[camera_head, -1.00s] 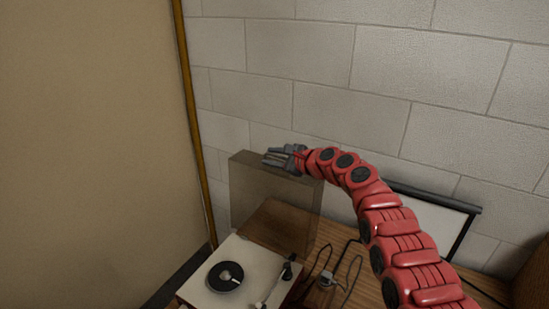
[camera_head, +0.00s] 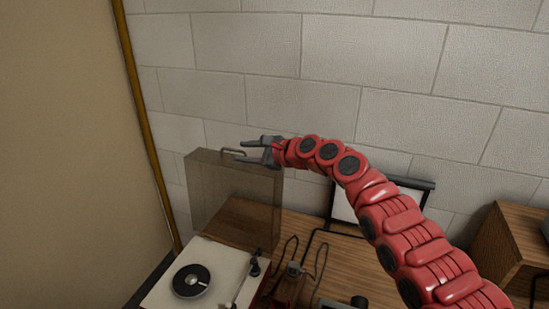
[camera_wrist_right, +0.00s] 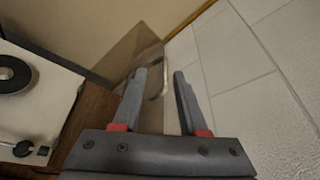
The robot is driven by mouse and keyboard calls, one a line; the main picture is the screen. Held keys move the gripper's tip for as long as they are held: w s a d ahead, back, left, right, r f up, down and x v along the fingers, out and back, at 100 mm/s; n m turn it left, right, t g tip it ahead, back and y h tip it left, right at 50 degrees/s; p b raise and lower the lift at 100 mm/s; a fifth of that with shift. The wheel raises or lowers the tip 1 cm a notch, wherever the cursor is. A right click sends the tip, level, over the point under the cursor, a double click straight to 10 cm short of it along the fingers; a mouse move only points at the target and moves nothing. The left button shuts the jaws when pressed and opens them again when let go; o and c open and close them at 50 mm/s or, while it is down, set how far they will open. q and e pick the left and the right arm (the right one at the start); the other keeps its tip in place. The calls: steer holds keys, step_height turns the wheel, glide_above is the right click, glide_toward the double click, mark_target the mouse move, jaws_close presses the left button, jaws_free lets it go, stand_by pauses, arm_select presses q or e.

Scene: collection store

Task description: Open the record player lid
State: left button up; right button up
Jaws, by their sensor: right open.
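The record player (camera_head: 200,272) has a white top with a black record and a tonearm; its front is cut off. Its tinted see-through lid (camera_head: 235,195) stands upright, raised at the back. A small metal handle (camera_head: 233,152) is on the lid's top edge. My right gripper (camera_head: 243,150) is open at the lid's top edge, with the handle close to its fingertips. In the right wrist view, the handle (camera_wrist_right: 158,85) shows between the spread fingers (camera_wrist_right: 161,73), beside the lid (camera_wrist_right: 125,58). Whether a finger touches the handle cannot be told. My left gripper is not in view.
The wooden table (camera_head: 325,255) holds loose black cables (camera_head: 293,268) right of the player. A white panel with a dark frame (camera_head: 345,205) stands behind my right arm. A brick wall (camera_head: 310,95) is close behind. A wooden box (camera_head: 505,245) is at right.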

steer(key=b+v, duration=0.5)
steer(key=v, duration=0.5)
steer(key=shift+s, duration=0.25)
steer(key=shift+r, duration=0.2)
